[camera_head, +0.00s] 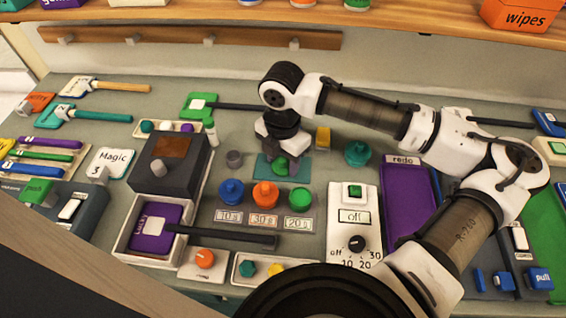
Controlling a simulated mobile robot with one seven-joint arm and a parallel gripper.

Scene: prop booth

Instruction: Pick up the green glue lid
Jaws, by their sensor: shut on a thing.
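My gripper (282,152) points down in the middle of the bench, shut on a small green lid (281,168). The lid is at a teal-green plate (263,172), and I cannot tell whether it touches the plate or is held just above it. The gripper's fingers hide the lid's upper part. No glue label can be read from here.
Close in front stand blue (231,192), orange (265,194) and green (300,198) knobbed pieces with number labels. A dark box (172,165) stands left.

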